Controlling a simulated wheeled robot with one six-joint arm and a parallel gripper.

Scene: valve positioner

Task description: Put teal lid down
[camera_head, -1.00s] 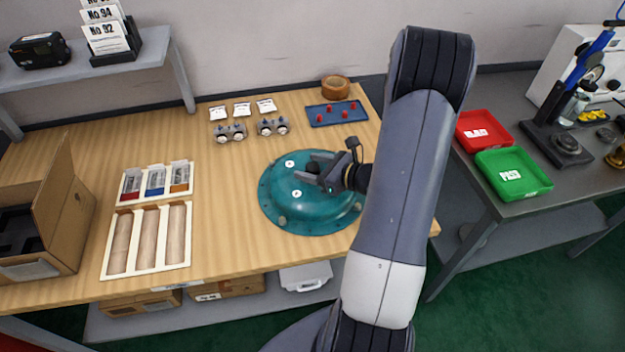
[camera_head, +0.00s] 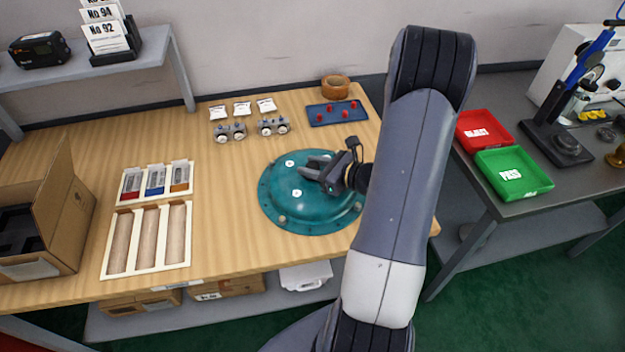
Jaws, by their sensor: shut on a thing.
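The teal lid (camera_head: 297,212) is a round, domed piece with a flange and pale round spots on top. It appears to lie flat on the wooden bench near its right end; I cannot tell whether there is any gap under it. My gripper (camera_head: 314,168) reaches in from the right over the top of the lid. Its fingers are shut on the dark knob at the top of the lid, which they now mostly hide. My arm covers the lid's right edge.
Behind the lid are a blue tray with red pieces (camera_head: 337,113), a tape roll (camera_head: 335,87) and small metal fittings (camera_head: 272,126). A parts tray (camera_head: 148,237) and open carton (camera_head: 45,215) stand left. Bench is clear between parts tray and lid.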

